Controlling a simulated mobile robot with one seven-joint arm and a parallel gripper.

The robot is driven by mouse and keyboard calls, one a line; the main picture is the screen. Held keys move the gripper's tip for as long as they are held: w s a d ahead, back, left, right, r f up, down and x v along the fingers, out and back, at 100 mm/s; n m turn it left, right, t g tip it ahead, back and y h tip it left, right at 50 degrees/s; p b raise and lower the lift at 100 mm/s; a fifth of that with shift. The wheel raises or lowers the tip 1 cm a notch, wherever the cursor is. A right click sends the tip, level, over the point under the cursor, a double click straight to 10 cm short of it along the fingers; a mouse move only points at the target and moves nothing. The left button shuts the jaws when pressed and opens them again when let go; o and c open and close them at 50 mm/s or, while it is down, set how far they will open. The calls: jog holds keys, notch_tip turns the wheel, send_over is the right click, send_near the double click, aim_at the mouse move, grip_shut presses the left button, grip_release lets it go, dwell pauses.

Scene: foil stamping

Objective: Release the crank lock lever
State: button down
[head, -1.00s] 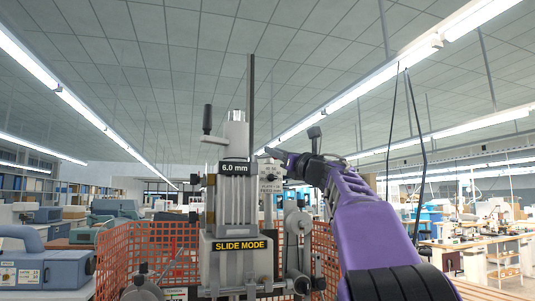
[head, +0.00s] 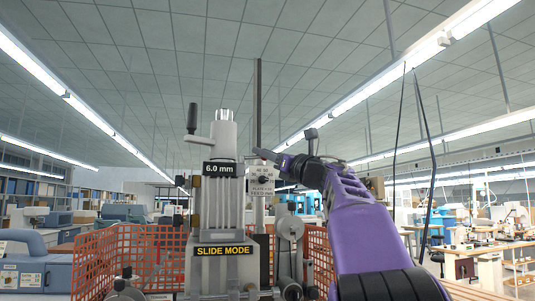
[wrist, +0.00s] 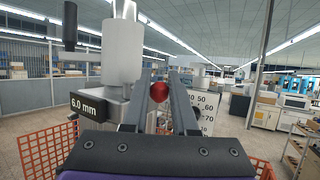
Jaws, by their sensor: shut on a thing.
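The foil stamping machine (head: 222,205) stands left of my arm, with a "6.0 mm" display and a "SLIDE MODE" sign. A crank with a black upright grip (head: 192,118) sits at its top; the grip also shows at the upper left in the wrist view (wrist: 70,25). A red ball knob (wrist: 159,91), apparently the lock lever's end, lies between my fingers. My gripper (head: 258,153) is at the column's right side, below the crank, and is shut on this knob. The knob cannot be made out in the head view, and the rest of the lever is hidden.
A small plate with printed text (head: 261,180) is just below my gripper. A scale plate with numbers (wrist: 205,108) stands behind the right finger. Orange mesh fencing (head: 150,250) surrounds the machine. A thin dark vertical rod (head: 259,100) rises behind it.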

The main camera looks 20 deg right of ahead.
jog(key=shift+w+f, duration=0.25)
jog(key=shift+f, duration=0.2)
jog(key=c, duration=0.8)
grip_release()
jog(key=shift+o, duration=0.4)
jog(key=shift+r, duration=0.1)
jog(key=shift+a, duration=0.1)
jog(key=b+v, duration=0.5)
jog(key=v, duration=1.2)
jog(key=shift+s+d, duration=0.25)
jog(key=shift+r, duration=0.2)
